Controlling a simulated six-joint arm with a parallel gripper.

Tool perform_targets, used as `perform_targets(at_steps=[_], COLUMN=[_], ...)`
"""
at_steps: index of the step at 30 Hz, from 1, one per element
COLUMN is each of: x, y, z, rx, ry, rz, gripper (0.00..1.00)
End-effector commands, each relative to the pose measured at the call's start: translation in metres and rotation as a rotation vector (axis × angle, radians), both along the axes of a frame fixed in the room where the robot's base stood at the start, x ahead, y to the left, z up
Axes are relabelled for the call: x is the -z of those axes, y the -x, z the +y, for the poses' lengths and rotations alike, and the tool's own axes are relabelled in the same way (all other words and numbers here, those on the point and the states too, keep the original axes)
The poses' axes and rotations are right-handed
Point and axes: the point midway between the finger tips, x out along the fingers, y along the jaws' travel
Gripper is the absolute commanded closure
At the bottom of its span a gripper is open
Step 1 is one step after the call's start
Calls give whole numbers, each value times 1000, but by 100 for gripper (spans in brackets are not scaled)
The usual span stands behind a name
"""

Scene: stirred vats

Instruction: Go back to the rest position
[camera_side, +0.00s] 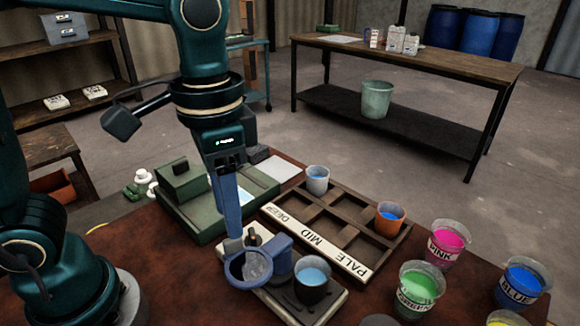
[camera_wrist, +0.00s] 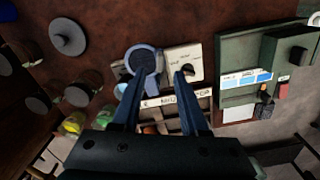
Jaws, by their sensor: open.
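My gripper (camera_side: 232,232) points down over the left part of the work table. Its two long blue fingers are spread apart in the wrist view (camera_wrist: 160,76), with nothing held between them. A blue ring-shaped holder (camera_side: 236,276) stands just below and beside the fingertips in the side view. It also shows near the left finger in the wrist view (camera_wrist: 132,58). I cannot tell whether a finger touches it.
Pink (camera_side: 445,255), green (camera_side: 415,297) and blue (camera_side: 520,290) vats stand at right. A green case (camera_side: 210,230) lies behind my gripper.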

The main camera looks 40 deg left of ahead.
Motion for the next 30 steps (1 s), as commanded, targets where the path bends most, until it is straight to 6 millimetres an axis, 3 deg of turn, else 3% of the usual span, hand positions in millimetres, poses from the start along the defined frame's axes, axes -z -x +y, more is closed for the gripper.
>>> perform_targets(at_steps=[14,21,30], x=[-10,-26,-9], y=[-2,15,37], z=[4,35,65], rx=[-23,-150,-307], ry=[9,44,71], rz=[-26,-172,-412], gripper=[56,56,56])
